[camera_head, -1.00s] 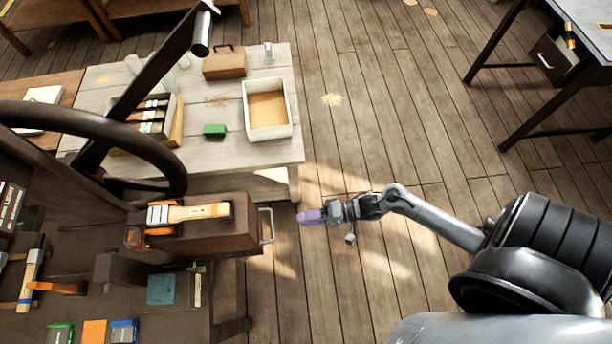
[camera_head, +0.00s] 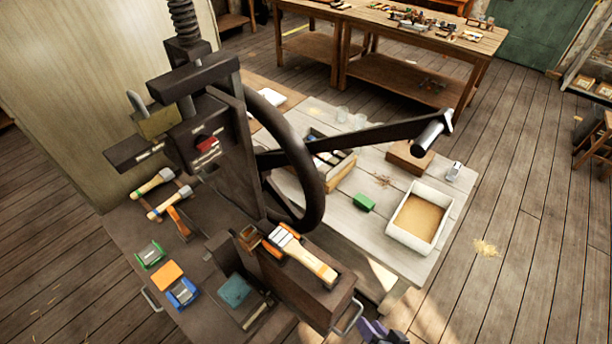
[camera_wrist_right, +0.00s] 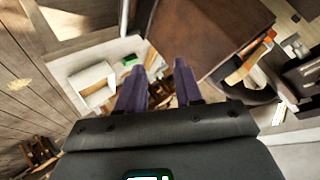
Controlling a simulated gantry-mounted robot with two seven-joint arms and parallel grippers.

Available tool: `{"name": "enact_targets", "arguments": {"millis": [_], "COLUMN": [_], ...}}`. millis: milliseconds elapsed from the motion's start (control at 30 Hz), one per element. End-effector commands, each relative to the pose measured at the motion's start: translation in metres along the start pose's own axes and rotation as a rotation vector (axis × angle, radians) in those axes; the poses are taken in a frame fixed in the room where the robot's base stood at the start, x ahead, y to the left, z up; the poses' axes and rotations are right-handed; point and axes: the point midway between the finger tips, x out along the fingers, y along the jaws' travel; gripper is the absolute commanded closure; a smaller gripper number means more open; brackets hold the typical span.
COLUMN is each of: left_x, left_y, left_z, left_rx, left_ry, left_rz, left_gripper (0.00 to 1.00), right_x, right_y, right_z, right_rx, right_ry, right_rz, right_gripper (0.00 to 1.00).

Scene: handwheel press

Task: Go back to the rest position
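My right gripper shows only as a purple finger part (camera_head: 380,333) at the bottom edge of the head view, just right of the press's drawer-like front block (camera_head: 325,298). In the right wrist view its two purple fingers (camera_wrist_right: 158,72) stand apart with nothing between them, so it is open and empty. The brown block shows close by in that view (camera_wrist_right: 205,35), up and right of the fingers. My left gripper is in neither view.
The handwheel (camera_head: 318,180) and its long crank arm (camera_head: 370,140) reach over the pale table. A white tray (camera_head: 397,236) of sand-coloured material stands there, with a green block (camera_head: 364,202). A metal handle (camera_head: 347,318) juts from the front block. Open floor lies right.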

Motion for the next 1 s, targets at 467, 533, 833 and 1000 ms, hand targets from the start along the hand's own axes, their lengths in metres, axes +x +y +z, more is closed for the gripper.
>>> {"name": "enact_targets", "arguments": {"millis": [467,533,833,1000], "left_x": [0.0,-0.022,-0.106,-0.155], "left_y": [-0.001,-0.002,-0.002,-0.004], "left_z": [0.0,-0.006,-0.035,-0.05], "left_rx": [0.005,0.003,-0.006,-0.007], "left_ry": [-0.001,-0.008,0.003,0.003], "left_rz": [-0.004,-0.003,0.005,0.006], "left_gripper": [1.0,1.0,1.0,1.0], "right_x": [-0.095,-0.11,-0.16,-0.191], "right_y": [0.05,0.035,-0.008,-0.034], "right_z": [0.026,0.009,-0.042,-0.074], "right_rx": [-0.508,-0.539,-0.536,-0.536], "right_ry": [-0.539,-0.537,-0.536,-0.535], "right_rz": [0.36,0.35,0.351,0.351], "right_gripper": [0.65,0.65,0.65,0.65]}}
